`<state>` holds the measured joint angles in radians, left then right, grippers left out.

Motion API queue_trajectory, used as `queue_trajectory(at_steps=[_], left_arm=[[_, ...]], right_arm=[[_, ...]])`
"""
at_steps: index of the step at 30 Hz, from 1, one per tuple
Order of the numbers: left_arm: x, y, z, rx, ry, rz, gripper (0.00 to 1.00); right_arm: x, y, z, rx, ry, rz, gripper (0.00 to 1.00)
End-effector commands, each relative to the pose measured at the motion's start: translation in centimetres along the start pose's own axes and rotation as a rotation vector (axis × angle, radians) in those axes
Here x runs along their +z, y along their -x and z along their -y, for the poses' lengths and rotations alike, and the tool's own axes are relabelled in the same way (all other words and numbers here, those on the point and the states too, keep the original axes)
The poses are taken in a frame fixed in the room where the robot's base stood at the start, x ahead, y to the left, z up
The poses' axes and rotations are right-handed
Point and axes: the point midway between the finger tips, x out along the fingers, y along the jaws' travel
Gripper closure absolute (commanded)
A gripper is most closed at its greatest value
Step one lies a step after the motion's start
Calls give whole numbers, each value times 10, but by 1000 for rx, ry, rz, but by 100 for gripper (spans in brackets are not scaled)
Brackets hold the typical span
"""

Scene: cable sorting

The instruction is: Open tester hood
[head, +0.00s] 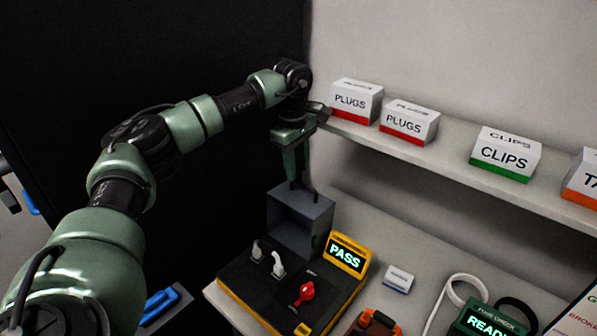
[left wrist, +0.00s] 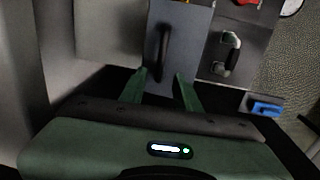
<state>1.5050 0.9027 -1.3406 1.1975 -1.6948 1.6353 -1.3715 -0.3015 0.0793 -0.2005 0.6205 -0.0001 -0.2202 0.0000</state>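The tester (head: 325,297) is a black box with yellow trim and a screen (head: 345,254) reading PASS. Its grey hood (head: 308,228) stands raised at the tester's back left, and the white plugs (head: 272,262) and red knob (head: 304,292) in front are uncovered. In the left wrist view the hood (left wrist: 187,35) shows a dark bar handle (left wrist: 163,55). My left gripper (head: 297,182) points down at the hood's top edge. In the wrist view its green fingers (left wrist: 160,86) are apart, with the handle's near end between them and gaps on both sides. My right gripper is not in view.
A shelf (head: 450,172) above holds boxes of plugs (head: 357,101) and clips (head: 505,155). A small white box (head: 398,279), a white cable loop (head: 445,300) and a READY display (head: 488,322) are right of the tester. A dark panel (head: 220,50) stands behind my left arm.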

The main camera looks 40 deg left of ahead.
Motion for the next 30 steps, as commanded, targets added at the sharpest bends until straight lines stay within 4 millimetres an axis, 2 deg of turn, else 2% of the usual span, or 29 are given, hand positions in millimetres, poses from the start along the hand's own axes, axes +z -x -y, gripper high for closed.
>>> queue_trajectory(at_steps=[6,16,17,20,30], left_arm=[[1,-25,0,0,0,1,68],[1,-32,0,2,0,2,68],[1,-32,0,2,0,2,71],[1,-32,0,2,0,2,99],[1,-32,0,2,0,2,100]], right_arm=[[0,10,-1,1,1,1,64],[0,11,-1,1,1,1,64],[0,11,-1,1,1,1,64],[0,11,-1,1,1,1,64],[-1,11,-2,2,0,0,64]])
